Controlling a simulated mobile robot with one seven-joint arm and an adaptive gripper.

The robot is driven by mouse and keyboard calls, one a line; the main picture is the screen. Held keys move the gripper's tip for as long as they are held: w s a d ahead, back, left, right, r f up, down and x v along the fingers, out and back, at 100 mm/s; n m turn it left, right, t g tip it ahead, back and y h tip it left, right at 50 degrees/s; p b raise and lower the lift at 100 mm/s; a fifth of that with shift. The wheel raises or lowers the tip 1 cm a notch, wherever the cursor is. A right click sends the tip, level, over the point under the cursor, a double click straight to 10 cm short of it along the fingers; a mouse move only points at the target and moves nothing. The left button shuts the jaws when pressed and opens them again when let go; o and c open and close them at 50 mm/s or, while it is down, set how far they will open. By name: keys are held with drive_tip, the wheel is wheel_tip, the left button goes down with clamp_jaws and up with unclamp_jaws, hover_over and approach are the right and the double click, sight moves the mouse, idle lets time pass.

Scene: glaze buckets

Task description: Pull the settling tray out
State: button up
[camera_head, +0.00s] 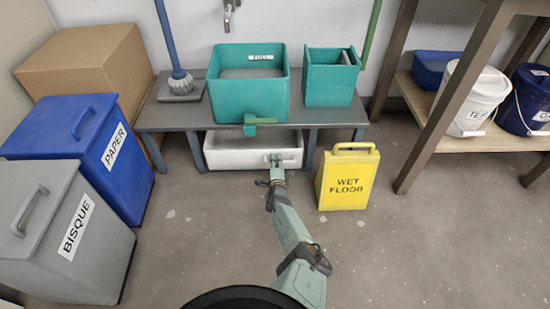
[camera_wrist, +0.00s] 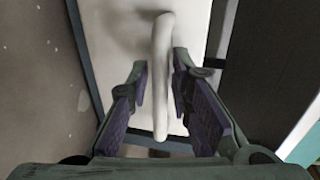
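The settling tray (camera_head: 228,154) is a white tray on the floor under the low grey bench, with a bar handle on its front. Its white front also shows in the wrist view (camera_wrist: 120,45). My gripper (camera_head: 276,160) is at the tray's front, by the handle. In the wrist view the pale handle bar (camera_wrist: 161,80) runs between the fingers of my gripper (camera_wrist: 160,78). The fingers are apart, with a gap at the left of the bar; the right finger is very close to it, and I cannot tell if they touch. The tray's back part is hidden under the bench.
The grey bench (camera_head: 345,115) carries a teal bucket marked FULL (camera_head: 245,95) with a spout over the tray's front. A yellow wet floor sign (camera_head: 347,180) stands right of the tray. Blue (camera_head: 115,155) and grey bins (camera_head: 75,235) stand left. Floor in front is otherwise clear.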

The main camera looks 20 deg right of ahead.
drive_tip(key=shift+w, duration=0.15)
drive_tip(key=shift+c, duration=0.6)
clamp_jaws()
